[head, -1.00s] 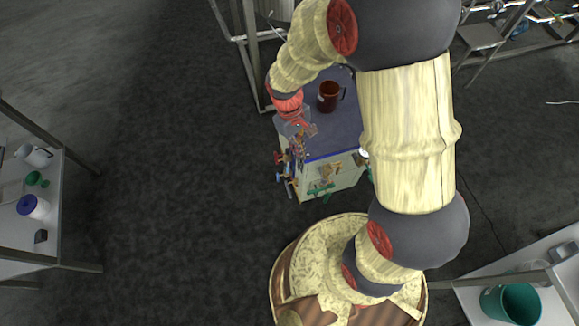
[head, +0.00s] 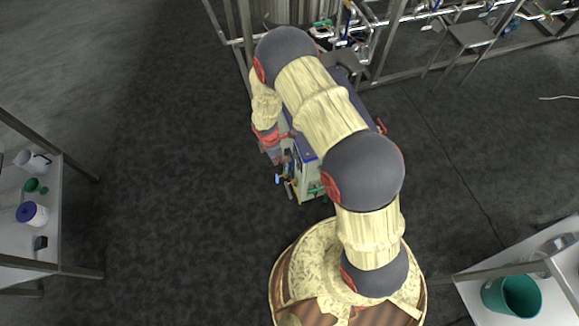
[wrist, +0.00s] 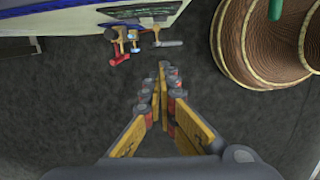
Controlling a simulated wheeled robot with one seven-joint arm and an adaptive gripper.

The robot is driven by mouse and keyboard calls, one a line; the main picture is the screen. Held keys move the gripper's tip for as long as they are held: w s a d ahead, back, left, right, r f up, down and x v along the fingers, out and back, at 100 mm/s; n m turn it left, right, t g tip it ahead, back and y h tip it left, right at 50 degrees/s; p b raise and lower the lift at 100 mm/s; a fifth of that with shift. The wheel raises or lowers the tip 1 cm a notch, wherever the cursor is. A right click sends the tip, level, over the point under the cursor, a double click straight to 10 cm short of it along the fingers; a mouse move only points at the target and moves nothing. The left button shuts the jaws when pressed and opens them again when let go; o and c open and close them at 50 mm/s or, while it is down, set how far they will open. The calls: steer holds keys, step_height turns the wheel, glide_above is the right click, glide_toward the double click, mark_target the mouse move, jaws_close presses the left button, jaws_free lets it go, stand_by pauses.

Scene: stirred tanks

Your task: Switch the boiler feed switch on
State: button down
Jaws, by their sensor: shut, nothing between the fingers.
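My gripper (head: 272,154) is at the left side of a blue-topped cabinet (head: 307,157) in the head view. In the wrist view my gripper (wrist: 164,92) is shut and empty, its fingertips over dark floor. Valves with a red handle (wrist: 119,59), a small blue handle (wrist: 134,46) and a grey lever (wrist: 168,44) stick out from the cabinet side (wrist: 65,58), just above the fingertips in the picture and apart from them. I cannot tell which part, if any, is the boiler feed switch. My arm covers much of the cabinet.
A green handle (wrist: 275,9) shows at the top right of the wrist view. Pipework and a metal frame (head: 375,40) stand behind the cabinet. A shelf with jugs (head: 35,240) is far left; a table with a green bucket (head: 512,297) is at right. Floor left of the cabinet is clear.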

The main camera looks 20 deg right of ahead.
mark_target(298, 166)
stand_by(0.4)
steer(key=d+f+b, duration=0.5)
steer(key=f, duration=0.5)
steer(key=shift+f+b, duration=0.15)
steer(key=shift+b, duration=0.15)
steer(key=shift+d, duration=0.1)
steer(key=shift+d+f+p, duration=0.25)
steer(key=shift+f+p, duration=0.1)
steer(key=shift+p, duration=0.1)
steer(key=shift+r, duration=0.15)
